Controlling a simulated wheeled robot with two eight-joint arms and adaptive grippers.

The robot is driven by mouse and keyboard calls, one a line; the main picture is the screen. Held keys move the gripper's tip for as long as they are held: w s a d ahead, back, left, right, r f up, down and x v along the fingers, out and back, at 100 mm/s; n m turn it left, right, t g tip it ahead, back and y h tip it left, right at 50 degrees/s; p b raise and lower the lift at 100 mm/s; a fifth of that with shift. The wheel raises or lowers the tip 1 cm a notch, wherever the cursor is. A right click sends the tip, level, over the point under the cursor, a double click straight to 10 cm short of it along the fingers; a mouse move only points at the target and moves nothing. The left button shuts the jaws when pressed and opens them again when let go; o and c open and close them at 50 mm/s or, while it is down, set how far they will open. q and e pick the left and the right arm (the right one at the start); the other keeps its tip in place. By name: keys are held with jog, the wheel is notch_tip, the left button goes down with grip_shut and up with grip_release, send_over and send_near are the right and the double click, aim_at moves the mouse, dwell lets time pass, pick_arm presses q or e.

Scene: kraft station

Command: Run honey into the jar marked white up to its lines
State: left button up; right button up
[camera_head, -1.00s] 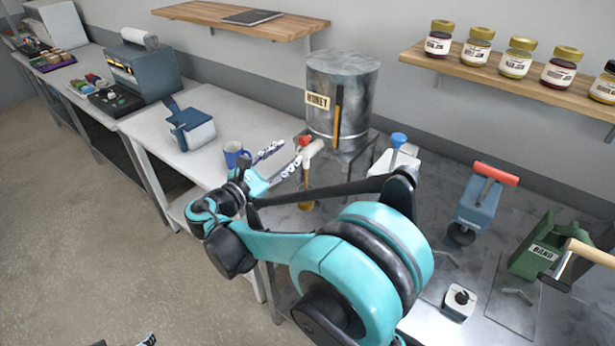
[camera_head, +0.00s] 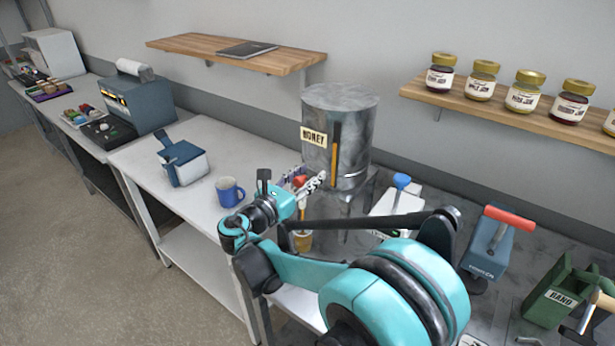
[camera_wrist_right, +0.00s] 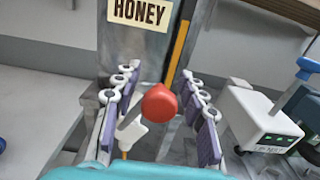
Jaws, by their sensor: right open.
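The grey honey tank (camera_head: 318,110) stands at the back of the dark bench. Its red tap handle (camera_wrist_right: 160,102) is in the middle of the right wrist view, above a pale spout (camera_wrist_right: 133,134). A thin amber strand (camera_wrist_right: 124,154) shows under the spout. A small amber jar (camera_head: 303,241) stands below the tap, partly behind my arm; its mark, lines and fill level cannot be read. My right gripper (camera_wrist_right: 158,82) is open, its fingers on either side of the red handle without visibly closing on it. My left gripper is out of view.
A blue mug (camera_head: 229,192) stands on the white table left of the tank. A white device with a blue knob (camera_head: 401,181) is right of the tank. A red-handled press (camera_head: 488,238) and a green device (camera_head: 553,295) are farther right. Jars line the shelf (camera_head: 480,100).

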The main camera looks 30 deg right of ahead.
jog(key=shift+w, duration=0.1)
grip_shut()
jog(key=shift+d+f, duration=0.1)
jog(key=shift+f, duration=0.05)
jog(key=shift+s+d+f+m+b, duration=0.35)
jog(key=shift+s+f+m, duration=0.3)
jog(key=shift+m, duration=0.7)
jog(key=shift+s+d+f+m+b, duration=0.1)
jog(key=shift+s+f+m+b, duration=0.45)
jog(key=shift+m, duration=0.75)
jog(key=shift+s+d+f+m+b, duration=0.25)
jog(key=shift+s+f+m, duration=0.4)
jog(key=shift+f+m, duration=0.5)
jog(key=shift+r, duration=0.15)
grip_release()
